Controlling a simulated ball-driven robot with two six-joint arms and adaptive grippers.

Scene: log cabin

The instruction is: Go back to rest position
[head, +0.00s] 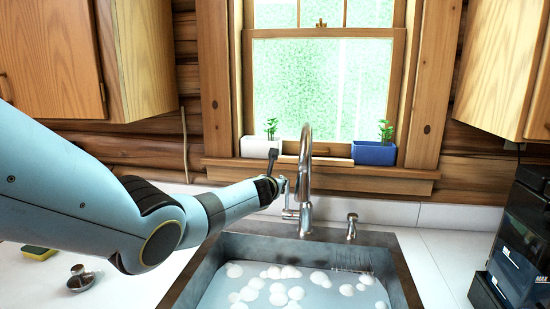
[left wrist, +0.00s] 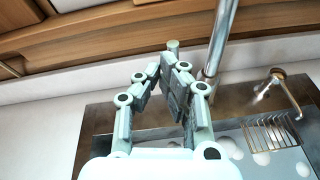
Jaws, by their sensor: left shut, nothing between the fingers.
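My left arm reaches in from the left in the head view, with its left gripper (head: 277,170) beside the chrome faucet (head: 305,165), on its left, above the back edge of the sink. In the left wrist view the gripper's fingers (left wrist: 172,82) are drawn together with nothing held. The faucet's pipe (left wrist: 222,38) rises just to their right there. I cannot tell whether the gripper touches the faucet. My right gripper is in neither view.
The sink (head: 412,290) holds water with foam and a wire rack (head: 352,262). A white planter (head: 258,148) and a blue planter (head: 374,153) stand on the windowsill. A sponge (head: 38,252) and a metal strainer (head: 80,280) lie on the left counter. Black appliances (head: 522,235) stand right.

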